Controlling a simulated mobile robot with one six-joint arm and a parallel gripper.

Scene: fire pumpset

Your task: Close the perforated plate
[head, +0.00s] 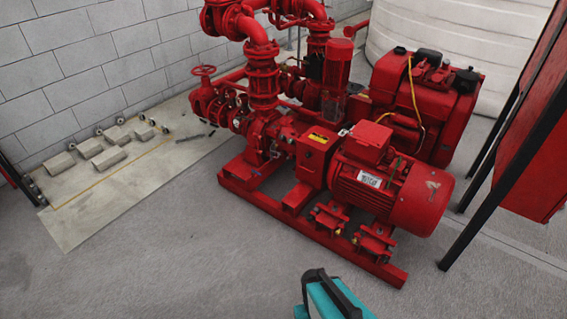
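The red pumpset stands on a red base frame (262,212) in the middle of the head view. A large red motor (385,187) lies at its front right. A red box-shaped cover (313,160) with a yellow label sits between the motor and the pump. I cannot make out perforations on any part at this distance, so I cannot tell which part is the perforated plate or whether it is open. My gripper is not recognisable in the view. A teal and black part shows at the bottom edge, cut off by the frame; I cannot tell whether it is mine.
A red engine (425,100) stands behind the motor, before a white tank (440,32). A black-legged stand carries a red cabinet (535,165) at right. Concrete blocks (108,158) lie at left by the grey block wall (75,65). The front floor (190,270) is clear.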

